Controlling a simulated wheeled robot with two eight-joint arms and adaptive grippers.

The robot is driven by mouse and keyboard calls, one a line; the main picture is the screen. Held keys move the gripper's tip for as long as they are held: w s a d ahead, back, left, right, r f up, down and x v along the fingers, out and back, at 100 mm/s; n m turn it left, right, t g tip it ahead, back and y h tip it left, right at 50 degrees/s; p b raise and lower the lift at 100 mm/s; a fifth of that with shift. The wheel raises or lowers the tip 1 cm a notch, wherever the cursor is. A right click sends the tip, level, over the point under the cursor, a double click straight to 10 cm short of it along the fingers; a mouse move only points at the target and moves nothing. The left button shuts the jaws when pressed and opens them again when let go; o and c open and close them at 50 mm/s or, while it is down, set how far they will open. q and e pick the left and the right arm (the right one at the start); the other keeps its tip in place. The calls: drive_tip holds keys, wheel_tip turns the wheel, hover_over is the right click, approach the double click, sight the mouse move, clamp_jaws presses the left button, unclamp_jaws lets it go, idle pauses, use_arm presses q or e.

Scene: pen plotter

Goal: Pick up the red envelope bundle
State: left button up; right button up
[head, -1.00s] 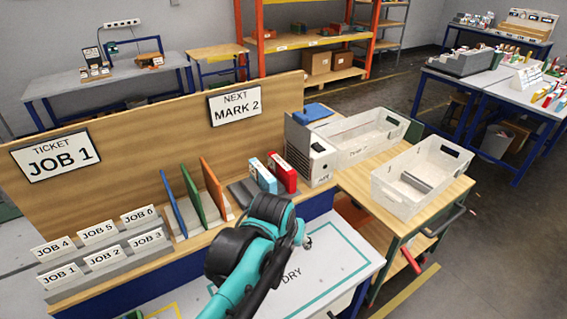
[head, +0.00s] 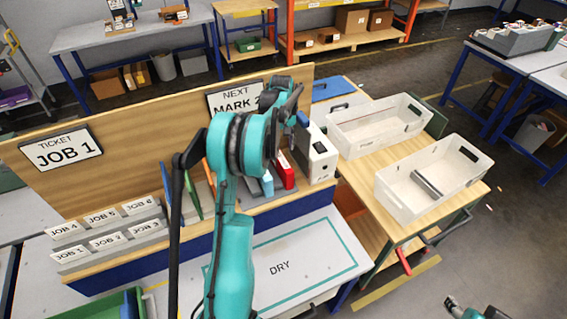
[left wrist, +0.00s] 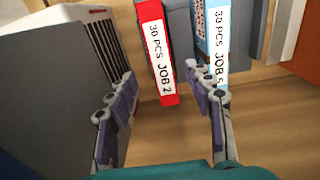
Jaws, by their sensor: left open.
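The red envelope bundle (head: 285,171) stands upright in a grey holder on the bench, partly hidden by my left arm in the head view. In the left wrist view the red bundle (left wrist: 157,60) carries a white label reading "30 PCS JOB 2". My left gripper (left wrist: 160,80) is open and empty, with a finger to either side of the red bundle's near end. No contact shows. In the head view my left gripper (head: 294,112) is above the bundle, its fingers partly hidden. My right gripper (head: 466,309) is only partly in view at the bottom right.
A light blue bundle (left wrist: 217,45) stands close to the right of the red one, near my right-hand finger. A white machine (head: 320,158) stands close on the other side. White bins (head: 384,190) sit on the side table. The DRY area (head: 310,262) is clear.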

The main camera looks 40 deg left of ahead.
sight(281, 158)
use_arm(q)
wheel_tip(281, 158, down, 7)
drive_tip(key=shift+a, duration=0.15)
clamp_jaws()
